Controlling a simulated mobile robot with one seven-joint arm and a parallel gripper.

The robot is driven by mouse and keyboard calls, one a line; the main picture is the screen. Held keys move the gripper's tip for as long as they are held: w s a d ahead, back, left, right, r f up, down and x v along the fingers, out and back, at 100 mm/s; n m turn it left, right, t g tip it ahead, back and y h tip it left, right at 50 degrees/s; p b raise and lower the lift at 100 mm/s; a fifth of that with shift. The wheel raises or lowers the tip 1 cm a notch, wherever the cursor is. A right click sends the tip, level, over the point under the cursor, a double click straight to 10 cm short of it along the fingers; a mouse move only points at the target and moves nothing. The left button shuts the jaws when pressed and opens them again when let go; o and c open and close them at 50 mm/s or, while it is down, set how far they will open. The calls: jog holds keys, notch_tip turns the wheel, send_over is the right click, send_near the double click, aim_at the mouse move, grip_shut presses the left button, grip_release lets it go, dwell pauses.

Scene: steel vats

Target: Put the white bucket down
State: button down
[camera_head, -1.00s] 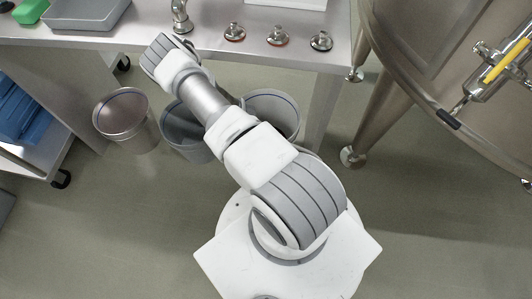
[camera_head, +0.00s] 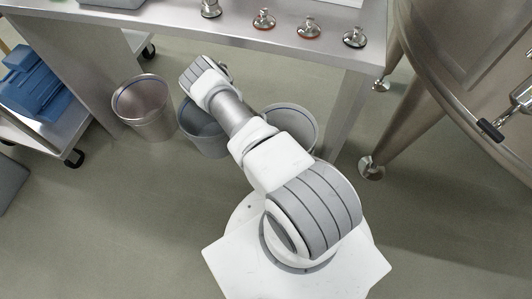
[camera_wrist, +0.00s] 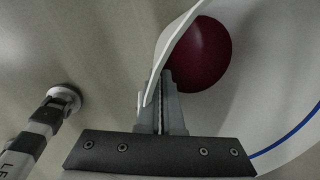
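My gripper (camera_wrist: 160,100) is shut on the thin wall of the white bucket (camera_wrist: 178,42) in the wrist view. A dark red round thing (camera_wrist: 203,55) shows inside the bucket, beyond the fingers. A blue line runs around the bucket's white surface at the lower right. In the head view my arm reaches toward the steel table, and its end hides my fingers. I cannot tell there which bucket is held, or whether its bottom touches the floor.
A metallic bucket (camera_head: 145,108), a grey bucket (camera_head: 203,133) and a pale blue-lined bucket (camera_head: 302,121) show below the steel table (camera_head: 290,45). A cart with blue items (camera_head: 35,82) is at left. A vat leg (camera_head: 408,125) stands at right.

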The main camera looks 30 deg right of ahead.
jog(key=c, duration=1.5)
grip_release()
jog(key=shift+f, duration=0.1)
jog(key=o, duration=0.4)
jog(key=r+p, duration=0.1)
jog(key=r, duration=0.3)
jog(key=s+r+p, duration=0.1)
jog(key=r+p, duration=0.1)
jog(key=r, duration=0.2)
jog(key=a+r+p, duration=0.1)
jog(key=r, duration=0.3)
jog(key=shift+s+r, duration=0.1)
jog(key=shift+s, duration=0.15)
